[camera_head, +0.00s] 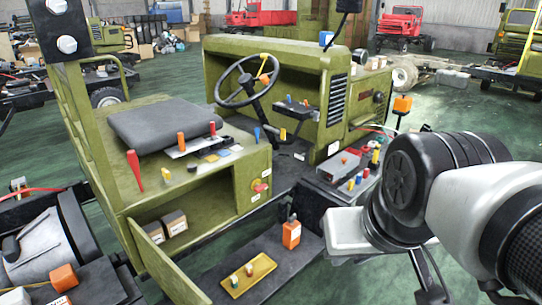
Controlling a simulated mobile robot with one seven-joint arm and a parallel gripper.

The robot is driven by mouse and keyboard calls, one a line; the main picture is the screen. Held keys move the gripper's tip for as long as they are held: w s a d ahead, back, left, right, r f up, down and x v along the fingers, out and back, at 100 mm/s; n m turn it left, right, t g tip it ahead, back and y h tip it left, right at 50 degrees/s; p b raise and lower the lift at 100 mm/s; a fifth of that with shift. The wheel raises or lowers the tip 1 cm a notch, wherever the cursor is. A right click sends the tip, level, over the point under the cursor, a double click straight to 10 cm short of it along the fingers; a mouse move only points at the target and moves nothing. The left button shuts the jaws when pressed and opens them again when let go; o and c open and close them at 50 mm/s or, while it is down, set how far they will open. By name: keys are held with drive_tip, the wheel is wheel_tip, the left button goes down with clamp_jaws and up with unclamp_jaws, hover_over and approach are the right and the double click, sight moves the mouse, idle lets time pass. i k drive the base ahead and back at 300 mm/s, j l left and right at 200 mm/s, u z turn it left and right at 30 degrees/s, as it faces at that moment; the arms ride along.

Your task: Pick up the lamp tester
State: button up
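I cannot tell for sure which item is the lamp tester. One candidate is an orange device with a black top (291,234), standing upright on the dark step of the green vehicle. Another is a red tapered tool (134,168) at the left edge of the seat box. Several small coloured tools lie on the seat box and a grey tray. My arm fills the right side and covers part of the scene behind it. I cannot make out my gripper's fingers in this view.
The green vehicle (252,190) has a steering wheel (248,80) and an open lower door (160,262). A yellow tray (249,275) with small items lies on the step. Green floor shows at the right.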

sight(290, 233)
drive_tip(key=i+l+u, duration=0.1)
drive_tip(key=u, duration=0.3)
drive_tip(key=i+l+u, duration=0.1)
drive_tip(key=u, duration=0.3)
drive_tip(key=i+l+u, duration=0.15)
drive_tip(key=l, duration=0.2)
drive_tip(key=i+l+u, duration=0.15)
drive_tip(key=l, duration=0.2)
drive_tip(key=i+l+u, duration=0.2)
drive_tip(key=l, duration=0.2)
drive_tip(key=i+l, duration=0.1)
drive_tip(key=l, duration=0.4)
drive_tip(key=i+l, duration=0.1)
drive_tip(key=l, duration=0.35)
drive_tip(key=i+l, duration=0.1)
drive_tip(key=l, duration=0.4)
drive_tip(key=u, duration=0.05)
